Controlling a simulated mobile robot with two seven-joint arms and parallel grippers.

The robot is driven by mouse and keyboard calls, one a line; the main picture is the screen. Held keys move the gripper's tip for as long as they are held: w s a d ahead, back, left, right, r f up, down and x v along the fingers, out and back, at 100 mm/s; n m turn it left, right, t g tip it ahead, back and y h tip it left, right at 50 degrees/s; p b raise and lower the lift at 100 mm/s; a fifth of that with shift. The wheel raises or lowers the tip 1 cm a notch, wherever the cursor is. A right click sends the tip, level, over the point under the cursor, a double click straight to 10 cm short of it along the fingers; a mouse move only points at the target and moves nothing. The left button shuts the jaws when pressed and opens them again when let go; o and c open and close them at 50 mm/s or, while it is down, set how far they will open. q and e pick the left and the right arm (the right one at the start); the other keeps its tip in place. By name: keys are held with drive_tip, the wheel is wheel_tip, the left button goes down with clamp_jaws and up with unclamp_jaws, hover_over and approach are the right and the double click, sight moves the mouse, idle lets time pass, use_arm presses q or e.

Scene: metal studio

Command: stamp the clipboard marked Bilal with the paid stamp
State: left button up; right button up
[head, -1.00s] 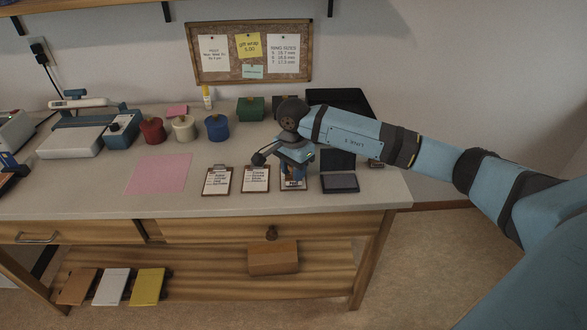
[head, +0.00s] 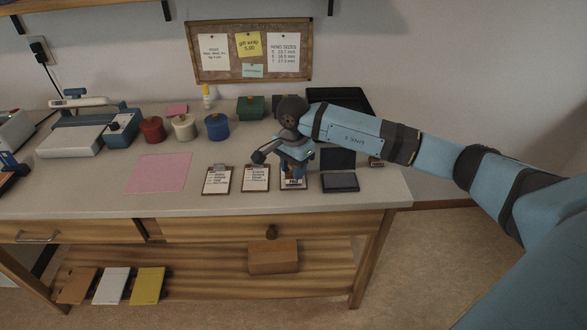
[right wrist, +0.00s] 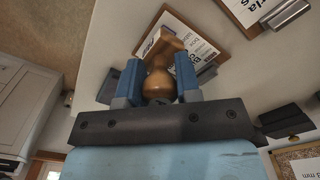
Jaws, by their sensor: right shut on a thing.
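My right gripper (head: 296,163) is shut on a stamp with a light brown turned handle (right wrist: 158,84). It is over the rightmost of three small clipboards (head: 299,186). In the right wrist view the stamp stands in front of a clipboard (right wrist: 190,32) whose name is mostly hidden. I cannot tell whether the stamp touches the paper. The middle clipboard (head: 255,178) and left clipboard (head: 217,181) lie beside it, their names too small to read. Another clipboard's paper (right wrist: 248,10) in the wrist view shows a name ending in "ria". My left gripper is not in view.
An open dark ink pad (head: 340,182) lies right of the clipboards, with a small brown-topped block (head: 376,162) beyond it. A pink sheet (head: 159,173) lies to the left. Red, cream and blue pots (head: 217,128) and a scale (head: 70,140) stand further back.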

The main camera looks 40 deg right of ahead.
wheel_tip(320, 180, up, 6)
drive_tip(key=p, duration=0.2)
drive_tip(key=shift+p, duration=0.4)
idle(0.4)
